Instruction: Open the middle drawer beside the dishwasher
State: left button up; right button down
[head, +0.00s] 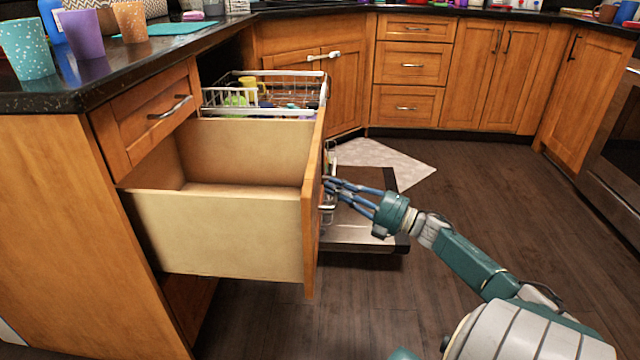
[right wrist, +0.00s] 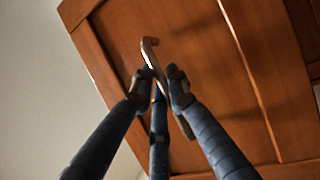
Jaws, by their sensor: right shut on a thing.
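The middle drawer (head: 220,235) stands far out from the cabinet at the left in the head view, and its inside looks empty. Its wooden front also fills much of the right wrist view (right wrist: 215,75). My right gripper (head: 328,188) is at the outer face of the drawer front, shut on the metal drawer handle (right wrist: 150,52). The fingers also show around the handle in the right wrist view (right wrist: 158,85). The dishwasher (head: 365,230) is behind the drawer, with its door folded down and its upper rack (head: 262,98) pulled out. My left gripper is not in view.
A shut top drawer (head: 150,115) is above the open one. Cups (head: 82,33) stand on the dark counter at upper left. A pale mat (head: 385,157) lies on the floor beyond the dishwasher door. Dark wooden floor (head: 480,200) is free to the right.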

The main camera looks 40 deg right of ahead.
jog(key=shift+s+f, duration=0.15)
jog(key=shift+s, duration=0.15)
jog(key=c, duration=1.7)
grip_release()
jog(key=shift+d, duration=0.1)
jog(key=v, duration=1.2)
